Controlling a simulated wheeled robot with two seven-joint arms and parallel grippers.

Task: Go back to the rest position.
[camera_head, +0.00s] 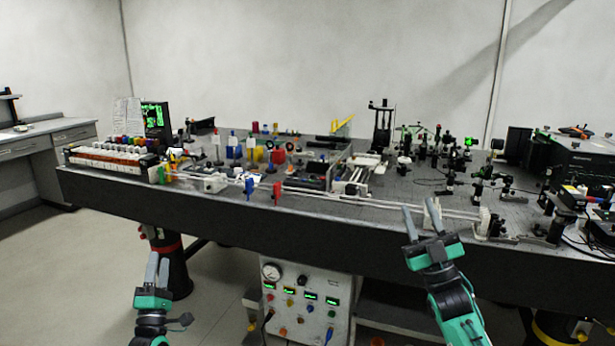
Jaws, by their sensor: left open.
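My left gripper (158,257) is at the lower left, in front of the bench and below its top edge. Its two grey fingers point up with a narrow gap between them, open and empty. My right gripper (421,207) is at the right of centre, over the front edge of the optical bench (330,217). Its fingers are spread apart and overlap the pale rails (380,201) in the picture. I see nothing held in it, though I cannot tell its height above the rails.
The bench top carries a row of white blocks (108,160), coloured parts, several black optical mounts (382,125) and a black box (575,158) at the right. A control cabinet (305,300) with a gauge stands under the bench. Floor at the left (60,260) is clear.

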